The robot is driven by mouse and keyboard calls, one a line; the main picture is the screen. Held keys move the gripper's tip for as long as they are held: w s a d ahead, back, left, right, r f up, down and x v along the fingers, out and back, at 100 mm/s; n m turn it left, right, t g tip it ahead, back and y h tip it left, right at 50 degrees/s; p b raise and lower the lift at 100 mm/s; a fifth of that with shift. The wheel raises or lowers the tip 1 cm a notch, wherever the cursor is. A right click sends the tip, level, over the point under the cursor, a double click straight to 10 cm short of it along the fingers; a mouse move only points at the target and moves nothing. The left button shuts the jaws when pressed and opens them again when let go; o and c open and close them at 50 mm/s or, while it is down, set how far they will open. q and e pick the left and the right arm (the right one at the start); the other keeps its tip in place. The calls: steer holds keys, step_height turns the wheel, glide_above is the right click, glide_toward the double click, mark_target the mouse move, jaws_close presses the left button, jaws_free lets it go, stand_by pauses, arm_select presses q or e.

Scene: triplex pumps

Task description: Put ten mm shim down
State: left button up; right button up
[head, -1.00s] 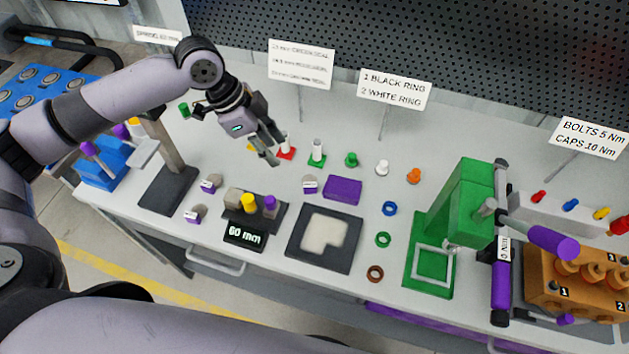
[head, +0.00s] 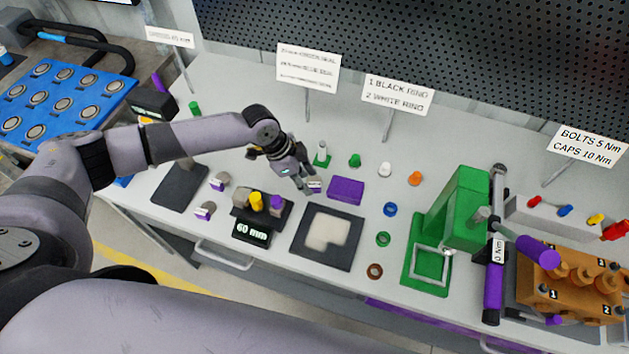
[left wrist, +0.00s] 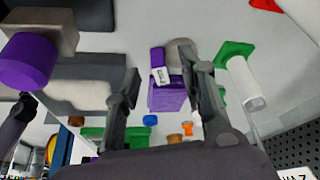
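A small grey shim with a purple and white label (head: 315,187) stands on the bench just left of a purple block (head: 346,190). Its label (left wrist: 160,75) is too small to read surely. My left gripper (head: 303,188) is low over the bench beside this shim. In the left wrist view my left gripper (left wrist: 158,62) has its fingers apart, with the label between them and the right finger partly covering the grey disc. Two similar labelled shims (head: 220,181) (head: 205,210) stand farther left. My right gripper is not in view.
A gauge reading 60 mm (head: 252,232) stands left of a dark tray with a pale pad (head: 327,252). Coloured rings (head: 383,239), a green press (head: 458,215) and an orange pump block (head: 568,285) lie right. A green-based white post (head: 322,155) stands behind the gripper.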

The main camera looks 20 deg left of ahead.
arm_select(q)
steer(key=shift+x, duration=0.85)
steer(key=shift+c, duration=0.3)
jaws_close()
